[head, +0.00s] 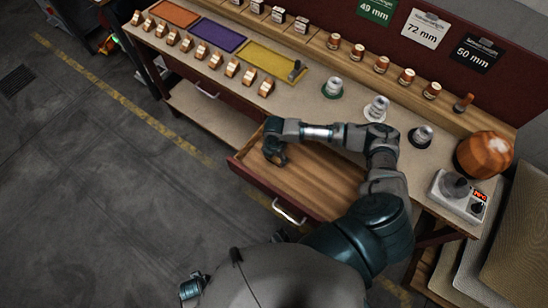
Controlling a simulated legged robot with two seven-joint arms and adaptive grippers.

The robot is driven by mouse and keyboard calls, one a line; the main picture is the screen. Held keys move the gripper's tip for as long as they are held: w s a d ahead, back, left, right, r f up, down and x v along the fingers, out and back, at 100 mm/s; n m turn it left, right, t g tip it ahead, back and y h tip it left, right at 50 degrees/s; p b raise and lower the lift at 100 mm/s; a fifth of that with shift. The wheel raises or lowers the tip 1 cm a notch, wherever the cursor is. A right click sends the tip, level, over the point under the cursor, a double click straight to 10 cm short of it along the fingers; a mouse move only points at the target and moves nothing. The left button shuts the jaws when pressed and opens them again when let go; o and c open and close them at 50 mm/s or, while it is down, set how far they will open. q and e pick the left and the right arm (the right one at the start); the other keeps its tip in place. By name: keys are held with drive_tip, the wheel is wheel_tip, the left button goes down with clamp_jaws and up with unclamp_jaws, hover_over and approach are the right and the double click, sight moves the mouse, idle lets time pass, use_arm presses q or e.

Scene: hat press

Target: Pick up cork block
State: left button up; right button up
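I cannot pick out a cork block for sure; none shows plainly in the head view. My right gripper (273,150) hangs over the left end of an open wooden drawer (325,182), pointing down. Its fingers are dark and small, so I cannot tell if they are open or shut, or if anything is between them. The bare drawer floor shows to the right of the gripper; the part under my arm is hidden. A teal part at the bottom left edge, perhaps my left gripper (190,287), is too small and partial to read.
The bench top (310,105) carries several small banded blocks (232,68), a purple mat (217,35), a yellow mat (268,62) and white-topped pieces (376,108). A round orange-brown object (484,155) stands beside a dial box (460,190). The floor at left is clear.

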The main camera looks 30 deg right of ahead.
drive_tip(key=shift+d+f, duration=0.15)
drive_tip(key=shift+d, duration=0.25)
drive_tip(key=shift+c, duration=1.3)
drive_tip(key=shift+s+d+f, duration=0.15)
drive_tip(key=shift+d+f, duration=0.1)
drive_tip(key=shift+d, duration=0.15)
drive_tip(key=shift+a+r, duration=0.15)
drive_tip(key=shift+r, duration=0.1)
drive_tip(key=r, duration=0.3)
drive_tip(key=r+p, duration=0.1)
drive_tip(key=r, duration=0.2)
drive_tip(key=r+p, duration=0.1)
drive_tip(key=r, duration=0.2)
drive_tip(key=shift+a+r, duration=0.15)
drive_tip(key=shift+a, duration=0.1)
use_arm(q)
drive_tip(key=s+f, duration=0.1)
drive_tip(key=f, duration=0.1)
drive_tip(key=s+f, duration=0.1)
drive_tip(key=f, duration=0.1)
drive_tip(key=shift+s+d+f, duration=0.1)
drive_tip(key=shift+s+d, duration=0.2)
drive_tip(key=shift+s, duration=0.05)
use_arm(e)
drive_tip(key=shift+d+r, duration=0.25)
drive_tip(key=shift+r, duration=0.05)
drive_tip(key=shift+w, duration=0.2)
